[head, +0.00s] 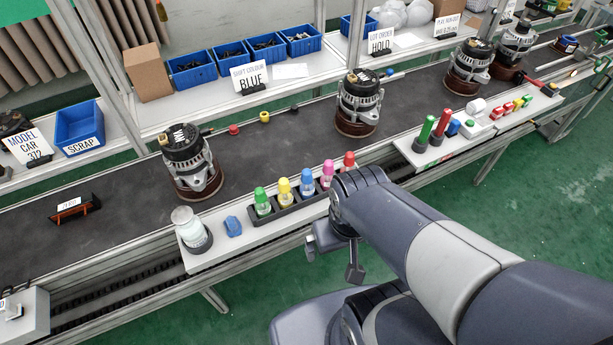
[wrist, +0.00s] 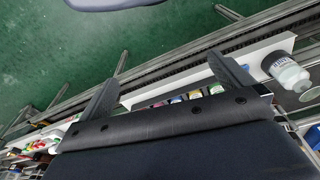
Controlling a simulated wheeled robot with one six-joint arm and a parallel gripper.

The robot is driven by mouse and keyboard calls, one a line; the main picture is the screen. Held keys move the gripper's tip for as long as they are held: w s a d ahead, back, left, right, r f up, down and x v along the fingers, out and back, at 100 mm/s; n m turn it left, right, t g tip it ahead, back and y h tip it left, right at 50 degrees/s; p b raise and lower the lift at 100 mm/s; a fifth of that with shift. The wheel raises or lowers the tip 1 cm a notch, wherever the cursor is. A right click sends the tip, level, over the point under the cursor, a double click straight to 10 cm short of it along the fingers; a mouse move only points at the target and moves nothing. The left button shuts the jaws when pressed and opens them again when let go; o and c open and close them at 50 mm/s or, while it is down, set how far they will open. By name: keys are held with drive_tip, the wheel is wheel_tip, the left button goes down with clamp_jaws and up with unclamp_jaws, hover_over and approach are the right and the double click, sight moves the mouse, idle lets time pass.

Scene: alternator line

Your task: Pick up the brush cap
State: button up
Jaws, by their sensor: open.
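I cannot tell for certain which part is the brush cap. The jar also shows at the right of the wrist view (wrist: 286,70). Several bottles with coloured caps stand in a dark rack (head: 285,218) on the same shelf. My gripper (head: 334,262) is open and empty, in front of the shelf's right end. Both fingers are spread in the wrist view (wrist: 163,67). The gripper body hides part of the shelf there.
Alternators (head: 190,160) stand along the dark conveyor (head: 260,160), with small red and yellow pieces (head: 265,117) between them. A second white shelf (head: 470,135) holds red and green pieces. Blue bins (head: 191,70) line the back. Green floor (head: 540,220) is open at right.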

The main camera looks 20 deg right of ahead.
drive_tip(key=shift+c, duration=0.7)
drive_tip(key=shift+m, duration=0.7)
drive_tip(key=w+b, duration=0.1)
drive_tip(key=w, duration=0.3)
drive_tip(key=w+b, duration=0.1)
drive_tip(key=w, duration=0.4)
drive_tip(key=w+r+b, duration=0.1)
drive_tip(key=w, duration=0.3)
drive_tip(key=shift+w+a+r, duration=0.1)
drive_tip(key=shift+w, duration=0.3)
drive_tip(key=c, duration=0.7)
drive_tip(key=shift+m, duration=0.6)
drive_tip(key=w, duration=0.3)
drive_tip(key=w+b, duration=0.1)
drive_tip(key=w, duration=0.3)
drive_tip(key=w+f, duration=0.1)
drive_tip(key=w, duration=0.3)
drive_tip(key=shift+w+b, duration=0.15)
drive_tip(key=shift+b, duration=0.25)
drive_tip(key=shift+c, duration=0.9)
hover_over(307, 170)
drive_tip(key=f, duration=0.5)
drive_tip(key=shift+s+a, duration=0.25)
drive_tip(key=shift+a, duration=0.1)
drive_tip(key=shift+w+d+f+p, duration=0.15)
drive_tip(key=shift+f+p, duration=0.25)
drive_tip(key=shift+f, duration=0.95)
drive_tip(key=shift+w+d+f+p, duration=0.15)
drive_tip(key=shift+f+p, duration=0.25)
drive_tip(key=shift+f, duration=0.95)
